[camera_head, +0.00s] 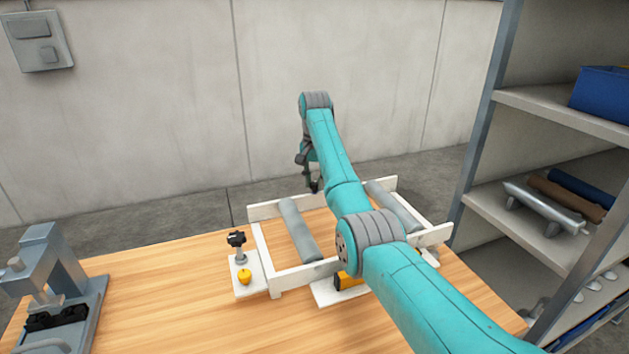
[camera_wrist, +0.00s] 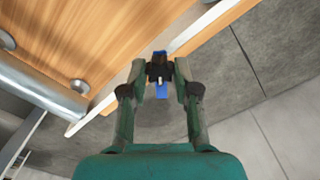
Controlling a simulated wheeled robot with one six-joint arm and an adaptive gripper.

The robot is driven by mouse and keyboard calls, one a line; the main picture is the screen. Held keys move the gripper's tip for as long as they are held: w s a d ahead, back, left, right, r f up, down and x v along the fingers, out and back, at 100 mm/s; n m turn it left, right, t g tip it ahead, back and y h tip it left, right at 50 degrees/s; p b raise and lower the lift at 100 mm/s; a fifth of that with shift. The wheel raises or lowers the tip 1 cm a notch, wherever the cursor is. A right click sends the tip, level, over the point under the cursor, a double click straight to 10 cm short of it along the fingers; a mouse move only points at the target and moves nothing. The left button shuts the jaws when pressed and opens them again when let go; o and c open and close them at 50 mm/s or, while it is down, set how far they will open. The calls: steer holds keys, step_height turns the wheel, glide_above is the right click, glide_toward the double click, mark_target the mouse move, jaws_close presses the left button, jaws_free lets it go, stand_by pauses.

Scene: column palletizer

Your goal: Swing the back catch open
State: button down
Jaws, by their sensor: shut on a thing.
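In the wrist view, the back catch (camera_wrist: 161,90) shows as a small blue piece at the outer edge of the table, with a dark part between my fingertips. My gripper (camera_wrist: 160,71) is shut on it, with one finger on each side. In the head view, my gripper (camera_head: 313,183) reaches down at the back of the white frame (camera_head: 262,246). I cannot make out the catch there. How far the catch is swung is hard to tell.
Grey rollers (camera_head: 299,230) lie across the frame on the wooden table (camera_head: 180,285). A grey device (camera_head: 60,285) is at the far left, a shelf (camera_head: 530,215) at the right.

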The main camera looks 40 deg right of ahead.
steer(key=shift+n, duration=0.7)
steer(key=c, duration=0.9)
jaws_free()
steer(key=shift+o, duration=0.2)
